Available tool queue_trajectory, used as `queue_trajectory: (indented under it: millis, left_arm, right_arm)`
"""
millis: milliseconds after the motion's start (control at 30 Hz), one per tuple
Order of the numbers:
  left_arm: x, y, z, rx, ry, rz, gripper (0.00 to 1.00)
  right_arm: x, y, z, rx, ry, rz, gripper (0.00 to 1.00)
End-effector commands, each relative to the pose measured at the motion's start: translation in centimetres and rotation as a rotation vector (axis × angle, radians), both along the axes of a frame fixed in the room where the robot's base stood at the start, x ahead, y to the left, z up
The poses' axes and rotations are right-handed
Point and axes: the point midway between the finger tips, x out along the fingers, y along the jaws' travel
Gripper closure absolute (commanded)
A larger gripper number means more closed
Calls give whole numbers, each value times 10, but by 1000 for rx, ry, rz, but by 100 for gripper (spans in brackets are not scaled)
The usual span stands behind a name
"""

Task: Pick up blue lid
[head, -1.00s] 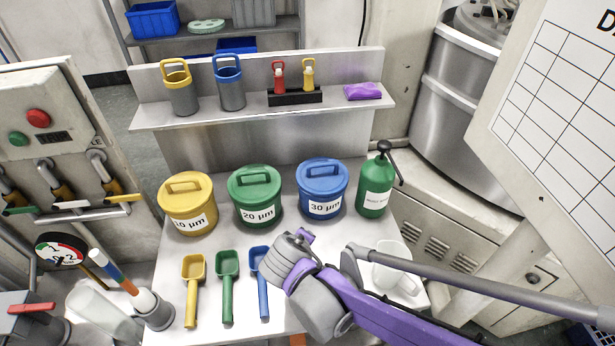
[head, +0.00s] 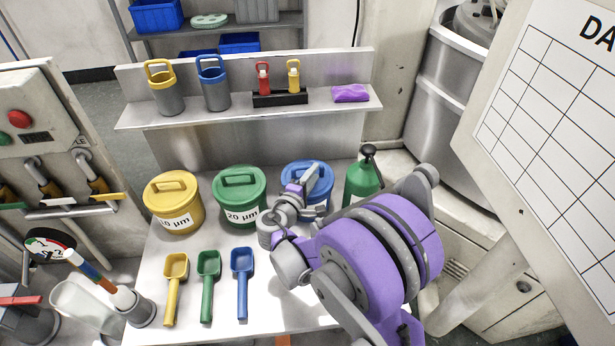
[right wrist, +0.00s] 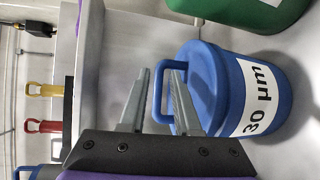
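The blue lid (head: 325,181) with its raised loop handle sits on the blue 30 µm tub at the right of the row of tubs. My right gripper (head: 306,181) is over this lid in the head view and hides part of it. In the right wrist view, the two grey fingers of my right gripper (right wrist: 157,74) stand apart. The bar of the blue lid's handle (right wrist: 157,92) shows between them, and the right finger overlaps the loop. I cannot tell whether a finger touches it. My left gripper is not in view.
A green 20 µm tub (head: 239,197) and a yellow tub (head: 174,203) stand to the left. A green pump bottle (head: 362,183) stands close on the right. Yellow, green and blue scoops (head: 241,284) lie in front. A shelf (head: 220,113) with small tools is behind.

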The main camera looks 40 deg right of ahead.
Motion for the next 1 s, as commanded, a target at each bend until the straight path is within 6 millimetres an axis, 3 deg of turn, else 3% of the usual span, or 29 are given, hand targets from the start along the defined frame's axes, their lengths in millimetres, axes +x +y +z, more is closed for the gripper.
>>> queue_trajectory:
  millis: [333, 633, 800, 1000]
  left_arm:
    - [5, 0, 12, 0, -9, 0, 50]
    - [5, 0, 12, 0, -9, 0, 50]
    - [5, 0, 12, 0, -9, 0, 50]
    - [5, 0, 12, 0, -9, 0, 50]
  right_arm:
    - [24, -39, -6, 0, -1, -2, 69]
    - [26, -43, -9, 2, 0, 1, 69]
    - [26, -43, -8, 2, 0, 1, 99]
    - [26, -43, -8, 2, 0, 1, 100]
